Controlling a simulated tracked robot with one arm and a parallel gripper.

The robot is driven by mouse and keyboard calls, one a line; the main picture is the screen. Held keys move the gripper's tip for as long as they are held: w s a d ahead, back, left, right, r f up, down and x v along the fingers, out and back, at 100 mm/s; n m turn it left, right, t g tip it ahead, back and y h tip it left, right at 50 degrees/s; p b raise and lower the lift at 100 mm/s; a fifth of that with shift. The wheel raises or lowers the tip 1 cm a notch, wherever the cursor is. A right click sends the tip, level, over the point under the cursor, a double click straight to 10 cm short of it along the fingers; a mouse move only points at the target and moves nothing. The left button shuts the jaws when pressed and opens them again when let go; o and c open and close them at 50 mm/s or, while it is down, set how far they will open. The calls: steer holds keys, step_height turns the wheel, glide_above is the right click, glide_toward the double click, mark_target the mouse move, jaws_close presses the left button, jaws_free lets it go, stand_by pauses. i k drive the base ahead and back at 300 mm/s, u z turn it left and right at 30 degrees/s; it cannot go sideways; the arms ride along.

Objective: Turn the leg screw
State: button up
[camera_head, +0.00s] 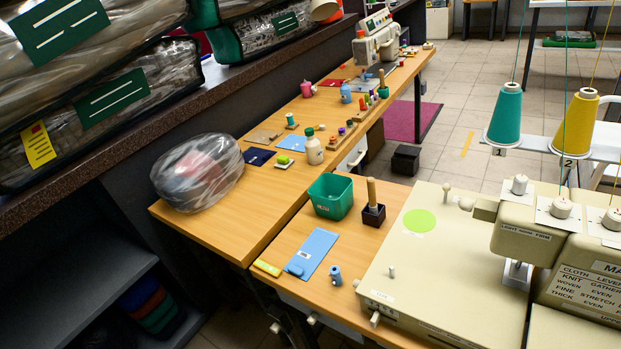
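No part is clearly marked as the leg screw. Two small pale knobs, a left knob (275,327) and a right knob (312,318), show beneath the front edge of the near wooden table (287,205). A similar peg (375,318) sticks out of the front of the cream sewing machine (440,262). I cannot tell which of these, if any, is the leg screw. The table's legs are mostly hidden in shadow below. My gripper is not in view.
Bagged comforters (75,95) lie on the dark ledge at left. A clear plastic bundle (197,172) sits on the table's left corner. A green bin (331,195), dark pot (373,214) and blue sheet (312,252) lie near the machine. Tiled floor (475,95) is open behind.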

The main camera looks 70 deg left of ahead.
mark_target(276, 328)
steer(key=z, duration=2.1)
steer(key=i, duration=0.1)
steer(key=u, duration=3.1)
